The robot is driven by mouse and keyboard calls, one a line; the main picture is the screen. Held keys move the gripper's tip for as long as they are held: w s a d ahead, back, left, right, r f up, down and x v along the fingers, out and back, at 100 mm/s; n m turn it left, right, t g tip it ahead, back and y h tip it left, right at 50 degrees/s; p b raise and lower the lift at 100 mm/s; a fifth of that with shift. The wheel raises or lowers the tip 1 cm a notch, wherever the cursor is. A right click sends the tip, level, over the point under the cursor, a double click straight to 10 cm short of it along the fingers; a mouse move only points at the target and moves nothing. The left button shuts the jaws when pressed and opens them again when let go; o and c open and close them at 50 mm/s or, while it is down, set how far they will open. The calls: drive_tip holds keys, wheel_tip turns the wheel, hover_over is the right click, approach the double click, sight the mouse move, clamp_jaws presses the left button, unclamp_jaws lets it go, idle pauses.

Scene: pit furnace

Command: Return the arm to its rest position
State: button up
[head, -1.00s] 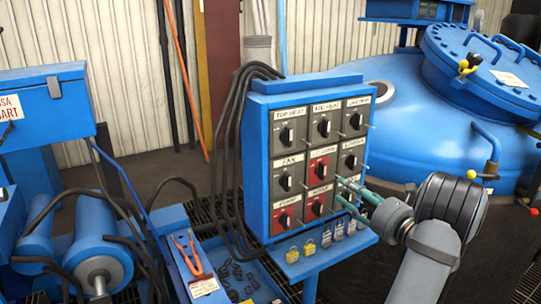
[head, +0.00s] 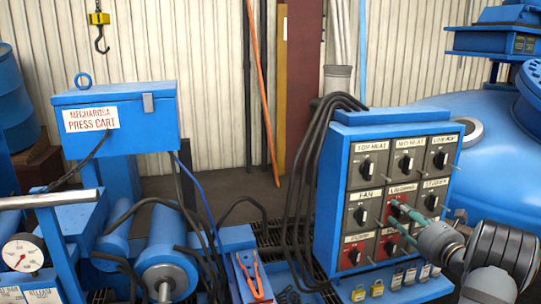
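My gripper (head: 393,214) shows at the lower right, with two teal fingers pointing left and slightly up at a blue switch panel (head: 328,195). The fingers are apart, and I see nothing held between them. Their tips overlap the red middle switch plate (head: 401,192) in the picture. I cannot tell whether they touch it. My arm reaches in from the lower right corner and covers part of the panel's lower right side.
Yellow and grey padlocks (head: 358,294) hang along the panel's lower ledge. Black cables (head: 300,160) run down its left side. A blue press cart (head: 120,125) stands left, a blue furnace vessel (head: 500,150) right. A crane hook (head: 100,38) hangs at upper left.

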drive_tip(key=shift+s, duration=0.1)
drive_tip(key=v, duration=1.2)
drive_tip(key=x, duration=1.1)
drive_tip(key=shift+x, duration=0.75)
drive_tip(key=f+n+b, duration=0.1)
drive_tip(key=n+b, duration=0.1)
drive_tip(key=shift+b, duration=0.3)
drive_tip(key=n+b, duration=0.2)
drive_tip(key=n, duration=0.1)
drive_tip(key=shift+s+d+r, duration=0.1)
drive_tip(key=shift+s, duration=0.1)
drive_tip(key=n+b, duration=0.1)
drive_tip(key=n, duration=0.6)
drive_tip(key=shift+d+r+b, duration=0.1)
drive_tip(key=shift+r+b, duration=0.1)
drive_tip(key=shift+b, duration=0.15)
